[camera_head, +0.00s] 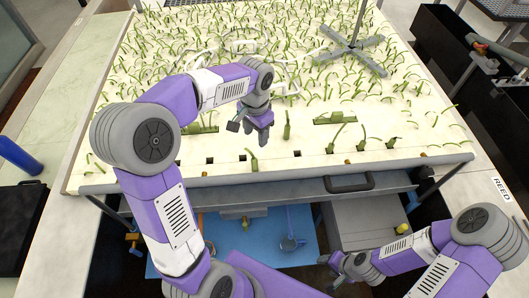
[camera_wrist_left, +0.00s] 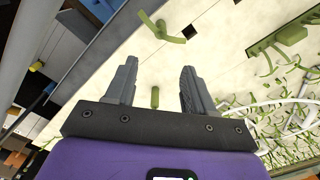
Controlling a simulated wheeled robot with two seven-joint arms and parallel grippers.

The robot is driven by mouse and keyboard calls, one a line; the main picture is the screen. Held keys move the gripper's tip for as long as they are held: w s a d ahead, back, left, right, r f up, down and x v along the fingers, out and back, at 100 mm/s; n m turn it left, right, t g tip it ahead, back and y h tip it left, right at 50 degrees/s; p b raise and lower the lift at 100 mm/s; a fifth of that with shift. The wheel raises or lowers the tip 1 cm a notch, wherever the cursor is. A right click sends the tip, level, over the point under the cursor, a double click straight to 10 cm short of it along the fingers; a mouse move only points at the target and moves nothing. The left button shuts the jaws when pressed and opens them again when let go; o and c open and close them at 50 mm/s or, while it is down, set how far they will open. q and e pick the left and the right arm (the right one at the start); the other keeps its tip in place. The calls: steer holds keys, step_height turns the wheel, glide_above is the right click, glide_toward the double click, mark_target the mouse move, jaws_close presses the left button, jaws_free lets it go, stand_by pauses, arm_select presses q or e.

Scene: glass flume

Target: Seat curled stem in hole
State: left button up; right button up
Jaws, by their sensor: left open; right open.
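My left gripper (camera_head: 252,127) is open and empty above the front part of the pale board (camera_head: 170,172). A green stem with a curled tip (camera_head: 251,159) stands just in front of it, near the front edge; I cannot tell which stem the task means. In the left wrist view a forked green stem (camera_wrist_left: 162,29) is beyond the open fingers (camera_wrist_left: 159,70), and a short green stub (camera_wrist_left: 155,97) shows between them. Dark square holes (camera_head: 210,160) line the board's front; one also shows in the wrist view (camera_wrist_left: 225,105). My right gripper (camera_head: 333,271) is open, low in front of the board.
Many thin green stems (camera_head: 420,90) crowd the board behind. A grey cross-shaped stand (camera_head: 350,58) rises at the back right. Two green strips (camera_head: 335,118) lie near the front row. A dark handle (camera_head: 348,183) sits on the front rail. A blue surface (camera_head: 235,240) lies below.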

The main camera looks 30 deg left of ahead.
arm_select(q)
steer(key=b, duration=0.5)
glide_above(254, 159)
steer(key=f, duration=0.4)
steer(key=w+f, duration=0.1)
steer(key=f, duration=0.1)
steer(key=shift+d, duration=0.25)
steer(key=shift+s+f+b, duration=0.2)
steer(key=shift+f+b, duration=0.45)
steer(key=shift+f, duration=0.35)
steer(key=f, duration=0.5)
steer(key=shift+s+a+f, duration=0.2)
steer(key=shift+s+a, duration=0.05)
steer(key=shift+s, duration=0.15)
steer(key=shift+w+f+b, duration=0.1)
steer(key=shift+f+b, duration=0.2)
steer(key=shift+f, duration=0.1)
jaws_close()
